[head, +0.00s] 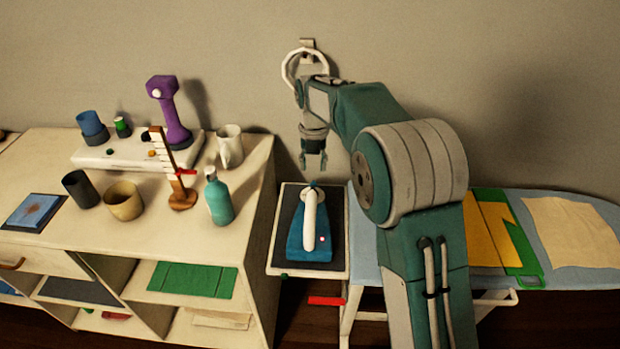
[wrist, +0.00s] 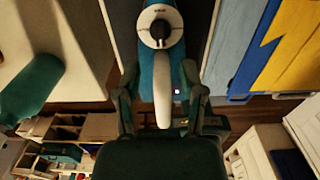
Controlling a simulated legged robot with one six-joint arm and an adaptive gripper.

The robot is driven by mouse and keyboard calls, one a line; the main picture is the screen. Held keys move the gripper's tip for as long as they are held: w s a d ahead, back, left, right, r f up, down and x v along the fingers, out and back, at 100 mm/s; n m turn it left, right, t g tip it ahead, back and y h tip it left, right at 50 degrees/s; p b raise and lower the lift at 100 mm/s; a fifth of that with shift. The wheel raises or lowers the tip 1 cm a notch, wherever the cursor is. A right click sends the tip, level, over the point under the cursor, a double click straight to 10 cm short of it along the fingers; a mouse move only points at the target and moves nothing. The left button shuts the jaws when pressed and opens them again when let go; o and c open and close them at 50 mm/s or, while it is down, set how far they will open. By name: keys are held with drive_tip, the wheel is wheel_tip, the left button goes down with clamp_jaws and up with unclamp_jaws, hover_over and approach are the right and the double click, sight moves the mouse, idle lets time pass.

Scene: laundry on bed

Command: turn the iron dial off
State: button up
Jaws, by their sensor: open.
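The iron (head: 309,229) has a blue body and a white handle and rests on a dark pad on a small side stand. A small light (head: 322,238) shows on its body. In the wrist view the iron's dial (wrist: 160,30) is a dark round knob with a pale mark, beyond the white handle (wrist: 162,95). My gripper (head: 313,168) points down above the far end of the iron, apart from it. In the wrist view my gripper (wrist: 161,72) is open and empty, its fingers showing on either side of the handle. The dial's setting is too small to read.
A cabinet top (head: 60,232) at left holds a teal bottle (head: 219,200), cups and a wooden stand (head: 180,195). The ironing board (head: 590,279) with folded cloths lies at right, partly behind my arm. A white ring (head: 290,68) hangs on the wall behind my wrist.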

wheel_tip(320, 180, up, 4)
drive_tip(key=shift+r, duration=0.2)
idle(0.3)
drive_tip(key=s+d+r+m+t, duration=0.2)
drive_tip(key=s+d+r+m, duration=0.4)
drive_tip(key=s+m, duration=0.3)
drive_tip(key=s+d+r+m+t, duration=0.1)
drive_tip(key=s+d+r+m, duration=0.45)
drive_tip(key=s+m, duration=0.35)
drive_tip(key=s+d+f+m+t, duration=0.1)
drive_tip(key=s+d+f+m, duration=0.1)
drive_tip(key=s+m, duration=0.6)
drive_tip(key=s+d+f+m+t, duration=0.1)
drive_tip(key=s+d+f+m, duration=0.2)
drive_tip(key=s+m, duration=0.5)
drive_tip(key=shift+d+m+t, duration=0.3)
drive_tip(key=shift+m, duration=0.6)
